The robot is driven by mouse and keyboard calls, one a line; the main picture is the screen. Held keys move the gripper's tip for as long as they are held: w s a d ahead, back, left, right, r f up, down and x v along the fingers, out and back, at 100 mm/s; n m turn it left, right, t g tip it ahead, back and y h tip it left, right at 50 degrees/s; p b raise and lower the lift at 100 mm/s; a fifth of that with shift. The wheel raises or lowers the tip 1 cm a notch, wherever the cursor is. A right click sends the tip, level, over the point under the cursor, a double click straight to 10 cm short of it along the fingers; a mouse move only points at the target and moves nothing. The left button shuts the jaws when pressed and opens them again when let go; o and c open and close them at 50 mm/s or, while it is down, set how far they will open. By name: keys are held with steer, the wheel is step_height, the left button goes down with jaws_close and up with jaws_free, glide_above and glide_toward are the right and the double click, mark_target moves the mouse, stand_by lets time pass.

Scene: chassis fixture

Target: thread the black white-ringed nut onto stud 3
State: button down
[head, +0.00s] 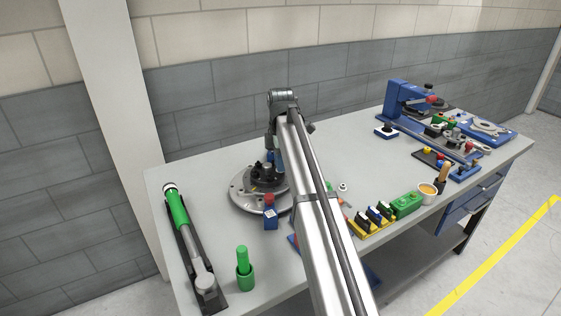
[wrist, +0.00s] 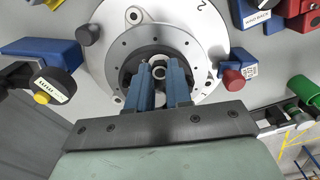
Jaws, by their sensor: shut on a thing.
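My gripper (wrist: 160,80) has two blue fingers, shut on a small dark piece with a pale ring, taken to be the nut (wrist: 158,73). The fingers hide most of it. It is over the dark middle of the round metal fixture (wrist: 205,35), whose plate is marked 2 and 1. I cannot make out stud 3 or tell whether the nut touches a stud. In the head view the fixture (head: 242,199) lies on the table, and my gripper (head: 270,158) is over its black hub, partly hidden by my arm.
A blue block with a red knob (wrist: 233,79) stands close beside the plate; it also shows in the head view (head: 270,217). A green-handled tool (head: 178,208) in a black holder and a green cylinder (head: 244,270) stand at the left. Blue equipment (head: 400,105) fills the right end.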

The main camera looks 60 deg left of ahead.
steer(key=shift+m, duration=1)
steer(key=shift+m, duration=1.8)
steer(key=shift+f+m, duration=0.1)
steer(key=shift+m, duration=1.6)
